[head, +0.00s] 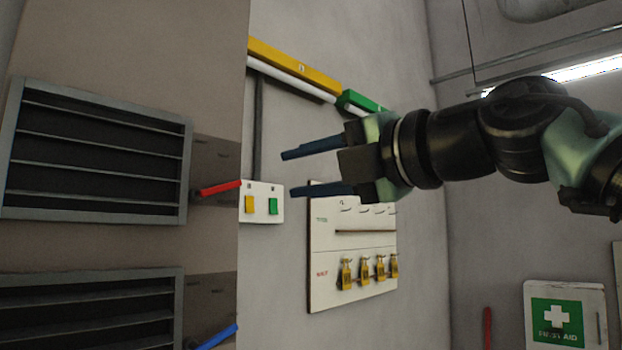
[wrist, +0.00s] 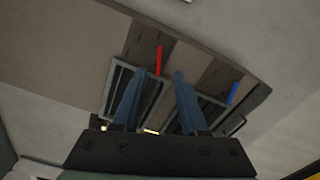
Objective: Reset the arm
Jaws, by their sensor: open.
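My gripper (head: 300,172) is held up in the air in the head view, its two blue fingers pointing left. The fingers are apart, with nothing between them. In the wrist view my gripper (wrist: 156,80) also shows open and empty, its fingers pointing toward the cabinet. My arm reaches in from the right side of the head view, roughly level. The fingertips appear near the white switch plate (head: 262,202) in the picture, but I see no contact.
A brown cabinet (head: 140,55) with vents, a red handle (head: 220,188) and a blue handle (head: 217,337) stands left. A board with several padlocks (head: 346,274) hangs on the wall behind. A first aid box (head: 566,314) is at lower right.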

